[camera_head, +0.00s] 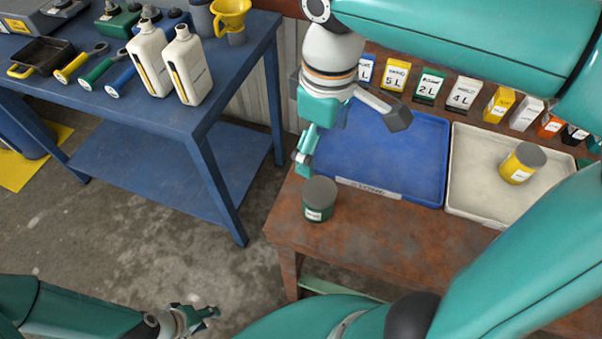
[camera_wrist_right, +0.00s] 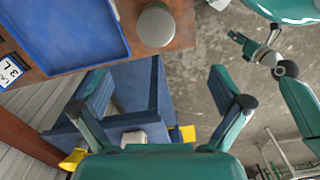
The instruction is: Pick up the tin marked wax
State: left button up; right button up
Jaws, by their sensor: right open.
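A dark green tin (camera_head: 319,212) with a grey lid stands upright on the rusty brown table, near its left edge; its small label is hard to read. Its lid (camera_wrist_right: 155,25) shows at the top of the right wrist view. A yellow tin (camera_head: 518,168) with a grey lid stands in the cream tray; I cannot read its label surely. My right gripper (camera_head: 350,135) is open and empty, above the blue tray's left side and behind the green tin. Its spread fingers (camera_wrist_right: 160,90) show in the wrist view. My left gripper (camera_head: 198,318) looks open and empty, low over the floor.
The blue tray (camera_head: 385,150) and cream tray (camera_head: 465,180) lie side by side on the brown table (camera_head: 290,225). Several labelled containers line the back. A blue bench (camera_head: 165,115) at left holds white bottles (camera_head: 190,65) and tools. Bare floor lies between bench and table.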

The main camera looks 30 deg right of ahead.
jog(key=b, duration=0.1)
send_near(319, 189)
notch_tip(319, 189, down, 6)
jog(key=shift+s+a+f, duration=0.1)
jog(key=shift+f, duration=2.7)
jog(key=shift+c, duration=0.3)
jog(key=c, duration=1.4)
